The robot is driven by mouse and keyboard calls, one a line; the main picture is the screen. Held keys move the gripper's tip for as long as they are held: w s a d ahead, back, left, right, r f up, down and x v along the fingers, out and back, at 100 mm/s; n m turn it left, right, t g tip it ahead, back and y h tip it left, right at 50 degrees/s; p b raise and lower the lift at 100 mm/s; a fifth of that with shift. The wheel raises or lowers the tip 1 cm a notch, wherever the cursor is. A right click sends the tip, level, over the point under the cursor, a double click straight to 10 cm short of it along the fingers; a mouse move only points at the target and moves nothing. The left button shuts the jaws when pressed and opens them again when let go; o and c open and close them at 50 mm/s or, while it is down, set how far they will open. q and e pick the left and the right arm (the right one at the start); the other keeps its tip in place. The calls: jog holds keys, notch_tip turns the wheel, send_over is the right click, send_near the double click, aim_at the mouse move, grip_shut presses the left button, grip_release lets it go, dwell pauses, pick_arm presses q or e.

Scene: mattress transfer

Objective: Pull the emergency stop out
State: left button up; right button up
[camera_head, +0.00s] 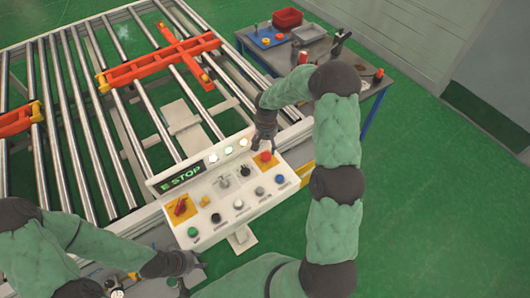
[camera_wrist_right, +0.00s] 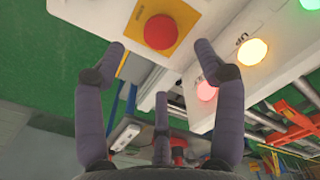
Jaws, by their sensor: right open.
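The emergency stop is a round red button (camera_head: 265,157) on a yellow square at the right end of the white control panel (camera_head: 207,226). It also shows large at the top of the right wrist view (camera_wrist_right: 161,32). My right gripper (camera_head: 266,141) is just above and behind the button, and its fingers are spread. In the right wrist view, the open right gripper (camera_wrist_right: 161,50) has fingertips on either side of the button with gaps between; I see no contact. My left gripper (camera_head: 190,264) is low near the panel's front left corner; its jaw state is unclear.
The panel carries a red switch (camera_head: 180,207) on yellow, several knobs and buttons, and lit lamps (camera_head: 228,149) along its raised back. A roller conveyor (camera_head: 110,110) with orange frames lies behind. A table (camera_head: 365,88) with tools and a red bin (camera_head: 287,19) stands at the back right.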

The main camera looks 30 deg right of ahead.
aim_at(266, 155)
notch_tip(266, 155, down, 8)
jog(key=shift+w+r+p, duration=0.1)
jog(key=shift+p, duration=0.2)
